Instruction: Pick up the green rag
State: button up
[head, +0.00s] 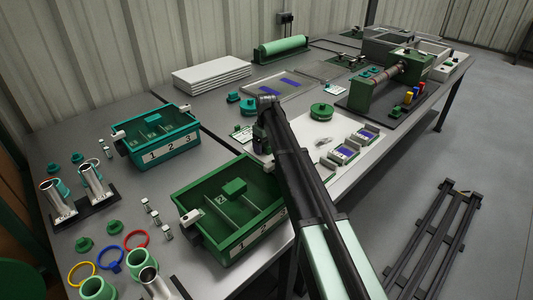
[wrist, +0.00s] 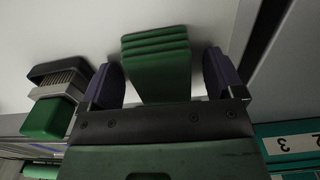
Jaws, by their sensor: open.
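The green rag (wrist: 156,50) is a folded, layered green block on a pale surface, upper middle in the wrist view. My gripper (wrist: 160,76) is open, one dark purple-grey finger on each side of the rag. The left finger is very near the rag's edge; the right finger shows a narrow gap. The rag's lower end is hidden behind my gripper's body. In the head view my gripper (head: 260,135) is down near the white board in the middle of the bench, and I cannot make out the rag there.
A green-handled brush (wrist: 50,115) lies just left of the left finger in the wrist view. In the head view a green bin (head: 272,232) stands in front, a teal numbered bin (head: 188,147) to the left, and a round green part (head: 321,110) to the right.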

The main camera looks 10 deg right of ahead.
aim_at(267, 142)
jog(key=shift+r, duration=0.1)
jog(key=c, duration=1)
notch_tip(267, 142, up, 20)
jog(key=p, duration=2)
